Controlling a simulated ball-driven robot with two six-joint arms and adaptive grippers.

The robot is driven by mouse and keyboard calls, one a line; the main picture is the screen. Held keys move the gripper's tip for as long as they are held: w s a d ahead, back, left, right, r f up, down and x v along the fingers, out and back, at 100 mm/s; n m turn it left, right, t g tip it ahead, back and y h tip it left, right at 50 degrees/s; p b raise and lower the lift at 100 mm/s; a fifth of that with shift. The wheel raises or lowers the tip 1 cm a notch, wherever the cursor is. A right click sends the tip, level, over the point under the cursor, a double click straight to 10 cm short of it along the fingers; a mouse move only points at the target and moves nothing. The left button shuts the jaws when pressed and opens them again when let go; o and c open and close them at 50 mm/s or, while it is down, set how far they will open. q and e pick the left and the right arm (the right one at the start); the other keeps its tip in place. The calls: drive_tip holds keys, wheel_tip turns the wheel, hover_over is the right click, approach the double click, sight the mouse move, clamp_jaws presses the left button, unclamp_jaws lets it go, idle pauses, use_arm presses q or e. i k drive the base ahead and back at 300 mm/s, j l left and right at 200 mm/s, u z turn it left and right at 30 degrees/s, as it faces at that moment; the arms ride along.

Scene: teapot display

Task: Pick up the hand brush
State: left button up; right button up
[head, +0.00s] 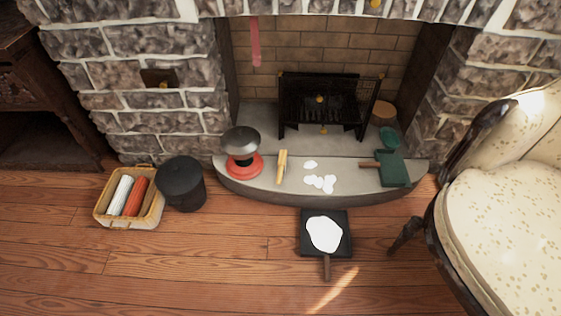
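A narrow yellow-tan object (282,166), which looks like the hand brush, stands or lies on the grey hearth slab (225,182), left of some white patches (320,182). Its bristles are too small to make out. A dark green flat object with a brown handle (393,170) lies at the right of the slab; I cannot tell whether it is a dustpan or a brush. Neither of my grippers is in view.
A dark square pan (341,250) with a white patch on it lies on the wood floor. A basket of rolls (149,220) and a black bucket (181,184) stand left. A red-based object (243,165) is on the slab. An armchair (500,220) stands right.

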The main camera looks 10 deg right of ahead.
sight(282, 159)
drive_tip(key=z, duration=0.95)
drive_tip(key=k, duration=0.55)
drive_tip(key=l, duration=0.05)
